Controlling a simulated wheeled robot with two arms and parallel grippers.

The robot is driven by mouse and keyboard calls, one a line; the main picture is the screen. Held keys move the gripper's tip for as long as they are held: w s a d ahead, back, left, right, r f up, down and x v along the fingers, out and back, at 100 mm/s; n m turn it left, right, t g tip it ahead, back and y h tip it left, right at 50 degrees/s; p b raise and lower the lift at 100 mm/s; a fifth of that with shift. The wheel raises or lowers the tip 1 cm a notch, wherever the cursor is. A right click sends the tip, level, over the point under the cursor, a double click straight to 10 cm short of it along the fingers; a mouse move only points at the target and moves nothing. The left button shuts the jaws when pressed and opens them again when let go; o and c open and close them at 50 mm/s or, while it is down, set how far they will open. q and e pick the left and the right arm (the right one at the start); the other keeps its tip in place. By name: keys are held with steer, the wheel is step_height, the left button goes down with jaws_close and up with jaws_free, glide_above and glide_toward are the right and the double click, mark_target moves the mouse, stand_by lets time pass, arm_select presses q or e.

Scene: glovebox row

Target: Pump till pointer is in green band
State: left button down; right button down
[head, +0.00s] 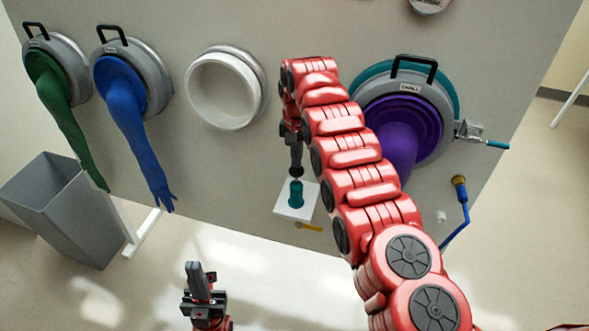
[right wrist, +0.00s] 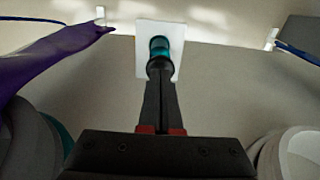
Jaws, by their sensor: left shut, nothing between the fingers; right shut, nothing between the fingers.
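A teal pump (head: 296,197) with a dark top stands on a small white plate (head: 284,211) on the grey wall. It also shows in the right wrist view (right wrist: 159,44). My right gripper (head: 296,174) is shut and empty, its fingertips pointing down at the pump's dark top. In the right wrist view the closed fingertips (right wrist: 160,76) overlap that top; I cannot tell whether they touch. A round, gauge-like thing (head: 430,4) is cut off at the top edge of the head view; no pointer or green band shows. My left gripper (head: 194,268) is shut and empty, low and apart.
A green glove (head: 62,110), a blue glove (head: 130,115) and a purple glove (head: 396,138) hang from wall ports. An empty white port (head: 222,92) is left of my right arm. A grey bin (head: 60,205) stands at left. A blue hose (head: 465,212) is at right.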

mark_target(298, 170)
step_height(298, 170, up, 8)
steer(key=p, duration=0.6)
steer(key=shift+d, duration=0.2)
steer(key=shift+w+d, duration=0.1)
steer(key=shift+w, duration=0.1)
steer(key=shift+s, duration=0.1)
stand_by(0.5)
